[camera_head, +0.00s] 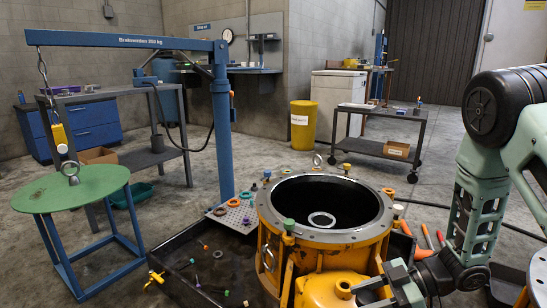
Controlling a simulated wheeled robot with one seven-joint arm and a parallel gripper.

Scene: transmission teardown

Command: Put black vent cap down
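My gripper (372,294) is at the lower right, beside the yellow transmission housing (310,262). Its two pale green fingers point left, close to a round boss on the housing's front. I cannot pick out the black vent cap with certainty. The housing is open at the top, with a pale metal ring (322,220) inside its dark bore.
A dark tray (180,242) left of the housing holds small loose parts. A perforated plate (232,215) carries coloured rings. A blue crane (222,130) stands behind, near a green round table (72,188). Orange-handled tools (427,237) lie at right.

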